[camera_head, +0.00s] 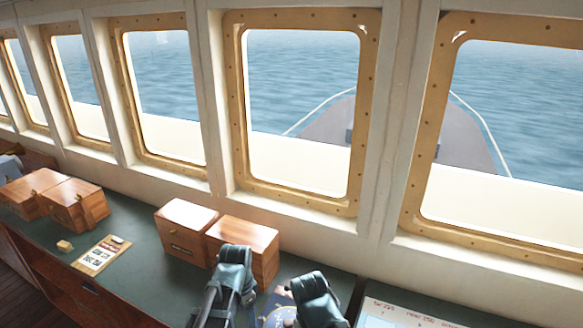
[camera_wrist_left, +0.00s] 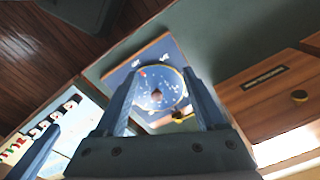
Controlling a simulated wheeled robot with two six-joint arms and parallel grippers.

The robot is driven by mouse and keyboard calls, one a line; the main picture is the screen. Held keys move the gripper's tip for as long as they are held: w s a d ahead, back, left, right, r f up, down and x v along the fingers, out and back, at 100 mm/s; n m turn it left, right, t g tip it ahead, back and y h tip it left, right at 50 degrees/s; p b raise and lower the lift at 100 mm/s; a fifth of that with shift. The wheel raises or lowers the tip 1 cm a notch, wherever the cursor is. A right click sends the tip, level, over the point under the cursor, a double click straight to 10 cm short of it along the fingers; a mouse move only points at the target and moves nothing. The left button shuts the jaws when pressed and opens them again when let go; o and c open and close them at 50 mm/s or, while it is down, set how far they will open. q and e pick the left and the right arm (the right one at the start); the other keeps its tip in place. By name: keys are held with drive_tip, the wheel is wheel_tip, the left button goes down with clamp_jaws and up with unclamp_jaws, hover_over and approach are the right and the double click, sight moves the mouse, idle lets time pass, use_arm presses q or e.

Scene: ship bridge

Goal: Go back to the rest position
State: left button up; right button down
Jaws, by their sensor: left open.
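My left gripper (camera_wrist_left: 161,75) is open in the left wrist view, with nothing between its two blue fingers. Beyond the fingers is a blue board with a round, star-marked dial (camera_wrist_left: 157,88); I cannot tell whether the fingers touch it. In the head view my left arm (camera_head: 234,280) and right arm (camera_head: 317,300) reach over the counter at the bottom, side by side. Part of the dial (camera_head: 281,316) shows between them. A blue finger-like part at the lower left of the wrist view may be my right gripper; its jaws are not clearly shown.
Two wooden boxes, one on the left (camera_head: 185,230) and one on the right (camera_head: 245,245), stand just beyond my left arm. More boxes (camera_head: 75,203), a card (camera_head: 100,255) and a small yellow block (camera_head: 65,246) lie left. A chart (camera_head: 400,315) is at lower right. Windows line the wall.

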use_arm(q)
drive_tip(key=s+a+n, duration=0.4)
drive_tip(key=a+n, duration=0.1)
drive_tip(key=n, duration=0.5)
use_arm(e)
wheel_tip(320, 180, down, 11)
drive_tip(key=b, duration=1.1)
use_arm(q)
drive_tip(key=s+d+f+m, duration=0.1)
drive_tip(key=s+d+f, duration=0.2)
drive_tip(key=d+f, duration=0.2)
drive_tip(key=s+d+f+m+y, duration=0.1)
drive_tip(key=s+d+f+m, duration=0.1)
drive_tip(key=d+f, duration=0.3)
drive_tip(key=shift+s+d+f+g, duration=0.4)
drive_tip(key=shift+s+d, duration=0.15)
drive_tip(key=shift+d, duration=0.25)
